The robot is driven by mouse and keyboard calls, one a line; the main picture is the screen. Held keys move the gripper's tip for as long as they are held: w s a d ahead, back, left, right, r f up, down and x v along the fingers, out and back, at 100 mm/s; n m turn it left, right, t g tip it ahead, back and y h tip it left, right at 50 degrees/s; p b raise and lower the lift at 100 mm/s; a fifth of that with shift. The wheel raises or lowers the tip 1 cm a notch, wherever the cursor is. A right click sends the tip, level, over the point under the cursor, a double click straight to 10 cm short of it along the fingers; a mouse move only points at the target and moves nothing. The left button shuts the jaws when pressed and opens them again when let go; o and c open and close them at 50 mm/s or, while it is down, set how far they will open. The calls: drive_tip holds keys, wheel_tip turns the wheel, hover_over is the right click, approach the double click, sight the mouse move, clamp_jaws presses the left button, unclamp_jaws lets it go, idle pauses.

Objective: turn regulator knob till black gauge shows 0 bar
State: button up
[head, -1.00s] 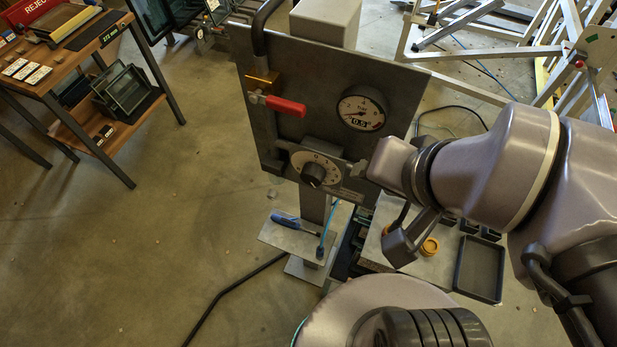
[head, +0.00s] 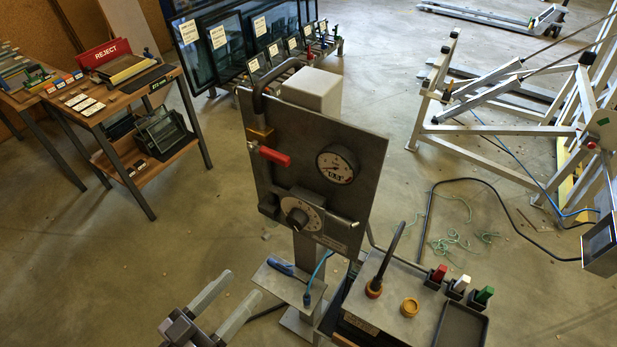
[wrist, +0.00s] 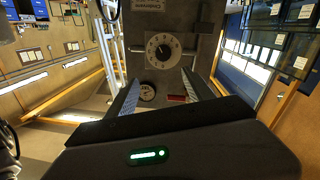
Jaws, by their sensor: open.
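The regulator knob (head: 296,217) is a round black knob on a pale dial plate, low on a dark upright panel (head: 357,150). The gauge (head: 337,165), with a dark rim and pale face, sits above and right of it. Its needle and small digits are too small to read surely. My gripper (head: 245,284) is open and empty, below and left of the panel, apart from the knob. In the wrist view the scene looks upside down: the knob (wrist: 163,50) shows beyond the fingertips (wrist: 160,78), and the gauge (wrist: 147,93) shows between the fingers.
A red-handled valve (head: 273,156) sticks out left of the gauge. A small shelf (head: 283,285) below the panel holds a blue-handled tool. A grey bench (head: 385,313) with coloured-handled items stands at the right. The floor left of the panel is clear.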

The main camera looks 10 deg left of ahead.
sight(293, 223)
drive_tip(key=shift+y, duration=0.3)
drive_tip(key=b+x, duration=0.1)
drive_tip(key=x, duration=1)
drive_tip(key=b+x, duration=0.1)
drive_tip(key=x, duration=0.5)
drive_tip(key=shift+w+a+r+b, duration=0.1)
drive_tip(key=shift+w+a+b, duration=0.1)
drive_tip(key=shift+w+b, duration=0.1)
clamp_jaws()
